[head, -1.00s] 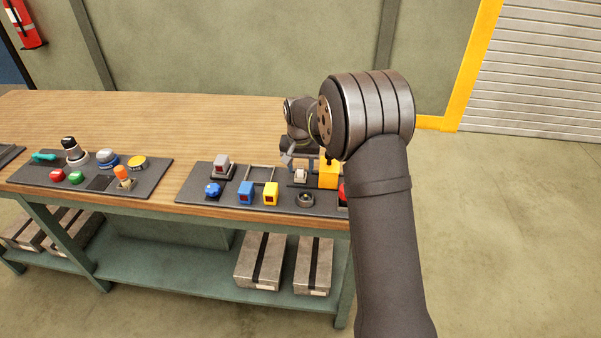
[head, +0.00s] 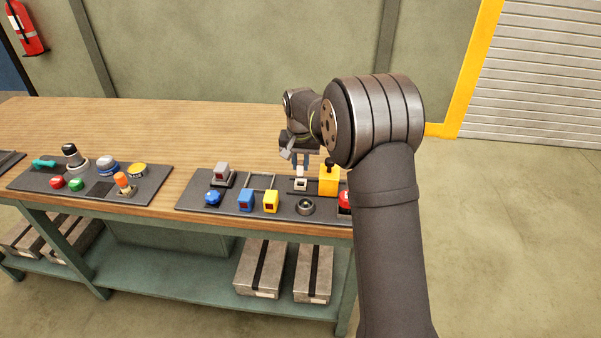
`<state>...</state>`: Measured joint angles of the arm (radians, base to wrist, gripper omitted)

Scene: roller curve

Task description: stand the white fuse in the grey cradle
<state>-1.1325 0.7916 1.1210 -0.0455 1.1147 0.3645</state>
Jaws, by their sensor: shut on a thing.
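My gripper (head: 300,170) points down over the back of the right-hand dark panel, its fingertips close above a small pale block with a dark top (head: 300,185). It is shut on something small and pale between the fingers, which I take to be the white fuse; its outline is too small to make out. I cannot tell for sure which fixture is the grey cradle. A grey open frame with two rails (head: 262,175) stands just left of the pale block, and looks empty.
A yellow-orange block with a black top (head: 328,181) stands close right of the gripper. A red button (head: 345,200), dark ring (head: 305,206), yellow block (head: 271,201), blue block (head: 246,199), blue knob (head: 212,198) and grey housing (head: 222,177) crowd the panel. The wooden bench behind is clear.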

